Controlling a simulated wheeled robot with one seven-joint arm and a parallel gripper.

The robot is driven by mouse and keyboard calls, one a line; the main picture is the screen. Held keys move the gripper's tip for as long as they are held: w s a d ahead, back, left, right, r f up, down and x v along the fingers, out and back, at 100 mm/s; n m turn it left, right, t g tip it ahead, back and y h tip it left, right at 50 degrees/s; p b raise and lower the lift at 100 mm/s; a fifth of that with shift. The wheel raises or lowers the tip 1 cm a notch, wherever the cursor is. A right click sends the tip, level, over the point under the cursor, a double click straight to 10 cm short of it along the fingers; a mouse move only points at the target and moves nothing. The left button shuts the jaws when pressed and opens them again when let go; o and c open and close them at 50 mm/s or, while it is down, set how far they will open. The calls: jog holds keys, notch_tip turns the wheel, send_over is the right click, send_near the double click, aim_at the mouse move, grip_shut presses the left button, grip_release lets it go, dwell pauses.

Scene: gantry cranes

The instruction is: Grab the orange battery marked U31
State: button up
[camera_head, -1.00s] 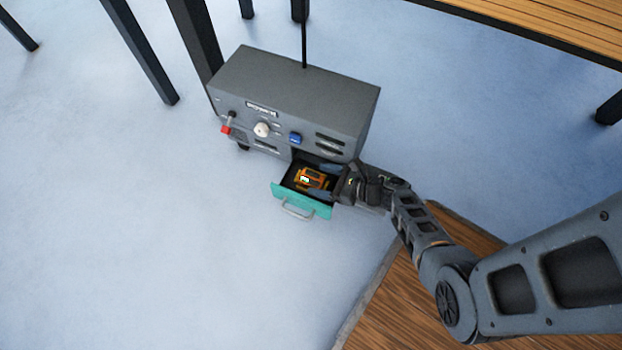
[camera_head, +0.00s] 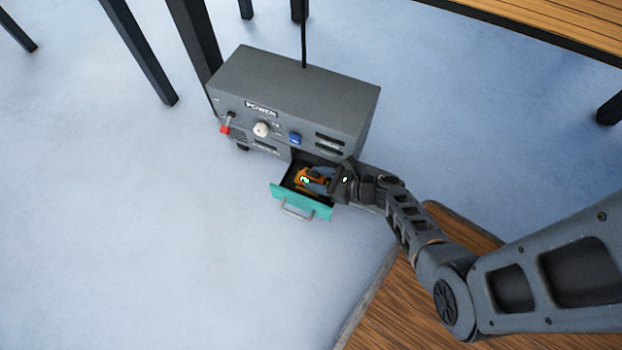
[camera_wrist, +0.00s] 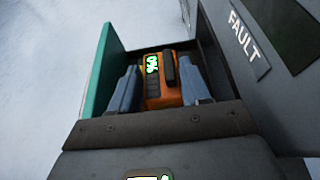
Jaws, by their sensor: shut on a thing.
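The orange battery (camera_head: 301,179) sits in the open teal-fronted drawer (camera_head: 301,202) of a grey power box (camera_head: 292,100). In the wrist view the battery (camera_wrist: 155,92) lies between the two blue-grey fingers of my gripper (camera_wrist: 158,88), which is shut on its sides. A small lit green-white display (camera_wrist: 151,64) shows on the battery; its marking is too small to read surely. A dark handle-like part (camera_wrist: 168,68) is on its top. My gripper (camera_head: 320,181) reaches into the drawer from the right in the head view. The battery's underside is hidden.
The drawer's teal front (camera_wrist: 100,72) stands close to one finger, and the box face with a FAULT label (camera_wrist: 243,36) rises at the other side. Dark posts (camera_head: 140,50) stand behind the box. Snowy ground (camera_head: 120,230) lies open at the left.

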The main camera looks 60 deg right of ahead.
jog(key=shift+c, duration=1)
jog(key=shift+r, duration=0.1)
